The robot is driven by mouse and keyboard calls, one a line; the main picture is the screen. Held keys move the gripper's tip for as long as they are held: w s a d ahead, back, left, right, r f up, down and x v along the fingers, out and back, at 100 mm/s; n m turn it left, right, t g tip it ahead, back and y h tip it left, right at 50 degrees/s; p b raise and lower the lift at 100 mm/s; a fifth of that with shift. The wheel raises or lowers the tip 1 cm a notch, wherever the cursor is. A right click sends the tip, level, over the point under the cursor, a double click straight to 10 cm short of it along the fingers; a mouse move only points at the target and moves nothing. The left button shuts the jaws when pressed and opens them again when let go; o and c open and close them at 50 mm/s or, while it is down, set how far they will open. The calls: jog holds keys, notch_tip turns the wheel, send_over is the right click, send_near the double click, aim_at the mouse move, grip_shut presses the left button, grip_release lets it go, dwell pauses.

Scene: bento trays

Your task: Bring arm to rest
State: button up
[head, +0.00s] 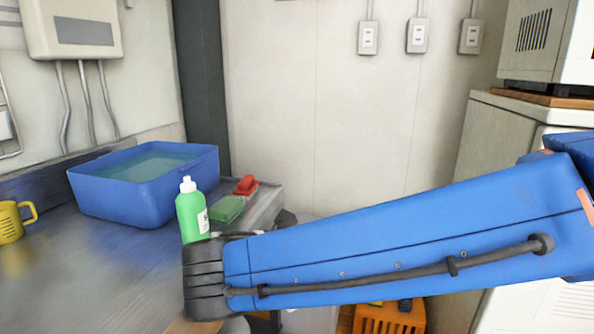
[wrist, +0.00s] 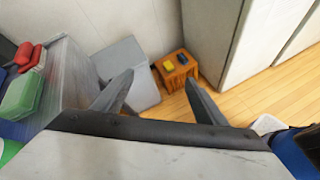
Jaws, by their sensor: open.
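My gripper (wrist: 158,97) shows in the wrist view with its two dark fingers spread apart and nothing between them. It points down toward the wooden floor beyond the counter's end. In the head view my blue arm stretches across the right and lower middle, and the gripper itself is not visible there.
A metal counter (head: 95,270) holds a blue basin (head: 125,200) of water, a green bottle (head: 192,212), a green sponge (head: 228,209), a red item (head: 246,185) and a yellow mug (head: 12,222). An orange stool (wrist: 177,72) and a grey box (wrist: 125,70) stand on the floor.

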jog(key=s+d+f+m+g+y, duration=0.1)
jog(key=s+d+f+m+y, duration=0.1)
jog(key=d+m, duration=0.6)
jog(key=s+d+f+m+g+y, duration=0.2)
jog(key=s+d+f+m, duration=0.3)
jog(key=d+m, duration=0.3)
jog(key=s+d+f+m+g+y, duration=0.2)
jog(key=s+d+f+m, duration=0.1)
jog(key=d+m, duration=0.5)
jog(key=shift+s+d+f+m+y, duration=0.15)
jog(key=shift+s+d+m+y, duration=0.2)
jog(key=shift+s+d, duration=0.7)
jog(key=shift+w+d, duration=0.2)
jog(key=shift+w, duration=0.05)
